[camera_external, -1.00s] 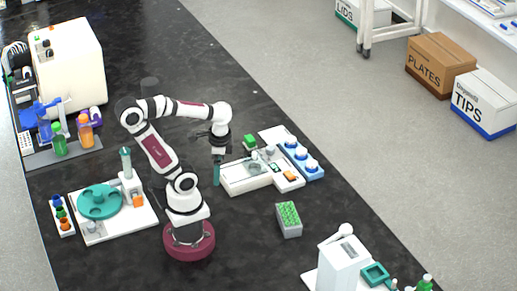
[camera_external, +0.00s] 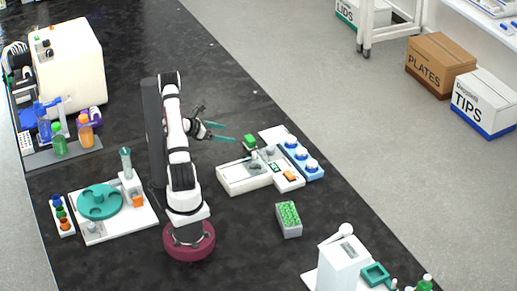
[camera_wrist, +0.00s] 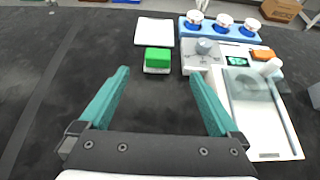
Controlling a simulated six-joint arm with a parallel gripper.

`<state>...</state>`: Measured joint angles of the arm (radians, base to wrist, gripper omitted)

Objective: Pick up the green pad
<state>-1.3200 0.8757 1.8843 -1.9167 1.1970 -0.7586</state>
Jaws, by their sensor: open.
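The green pad (camera_wrist: 158,54) is a small bright green block with a white lower part. In the external view the green pad (camera_external: 249,141) is beside the white tray device. My gripper (camera_wrist: 158,95) is open and empty, with its two teal fingers spread apart. In the external view my gripper (camera_external: 228,132) points to the right, to the left of the pad and apart from it.
A white sheet (camera_wrist: 154,31) lies just behind the pad. To its right are a grey-and-white device (camera_wrist: 262,118) with a tray and a blue rack (camera_wrist: 240,38) with white-capped bottles. A box of green tips (camera_external: 289,219) stands nearer. The bench left of the pad is clear.

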